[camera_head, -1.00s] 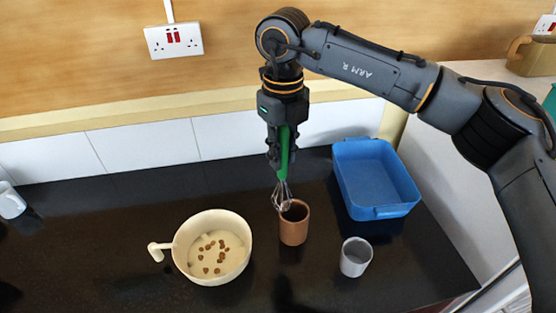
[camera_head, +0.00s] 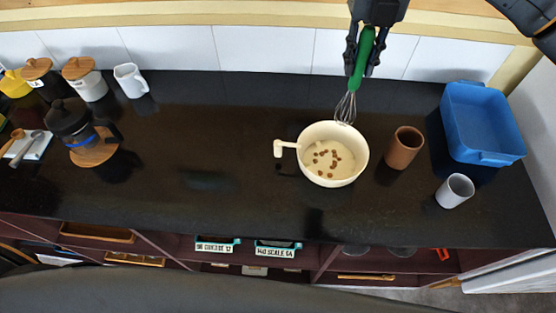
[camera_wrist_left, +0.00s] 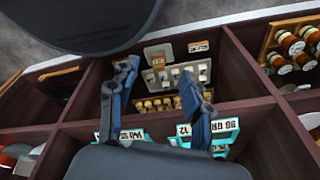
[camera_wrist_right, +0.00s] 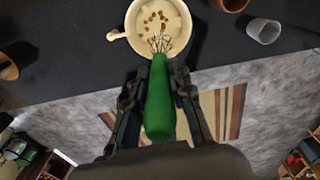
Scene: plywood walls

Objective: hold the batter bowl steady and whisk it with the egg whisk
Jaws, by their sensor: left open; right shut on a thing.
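The cream batter bowl (camera_head: 361,172) stands on the black counter with its handle to the left. It holds pale batter with several brown bits on top. My right gripper (camera_head: 366,50) is shut on the green handle of the egg whisk (camera_head: 360,68), which hangs wires down. The wires show at the bowl's back rim in the head view; whether they touch it I cannot tell. In the right wrist view the whisk (camera_wrist_right: 160,100) points toward the bowl (camera_wrist_right: 128,22). My left gripper (camera_wrist_left: 155,95) is open and empty, facing the shelves under the counter; it is not in the head view.
A brown cup (camera_head: 404,148), a grey cup (camera_head: 455,191) and a blue tray (camera_head: 484,122) stand right of the bowl. A French press (camera_head: 72,122) and several jars stand far left. The counter (camera_head: 215,150) left of the bowl is clear.

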